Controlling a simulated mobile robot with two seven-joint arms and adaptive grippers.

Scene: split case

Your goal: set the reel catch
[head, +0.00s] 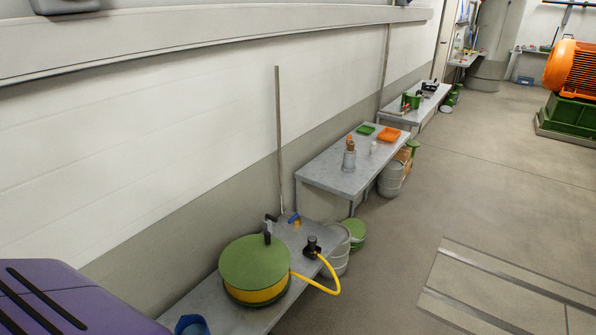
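A hose reel (255,263) with a round green top lies on the nearest grey bench (207,302). A yellow hose (325,288) is wound under its top and runs out to the right, over the bench edge, and up to a black fitting (311,248). A black upright piece (267,236) stands at the reel's far rim; I cannot tell whether it is the catch or how it is set. A small blue-handled part (293,219) lies just behind it. Neither of my grippers is in view.
A blue container (191,325) and a purple body with black strips (55,300) are at the lower left. Grey drums (336,250) and a green-lidded bin (354,233) stand beside the bench. A second bench (345,178) stands beyond. The floor at right is open.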

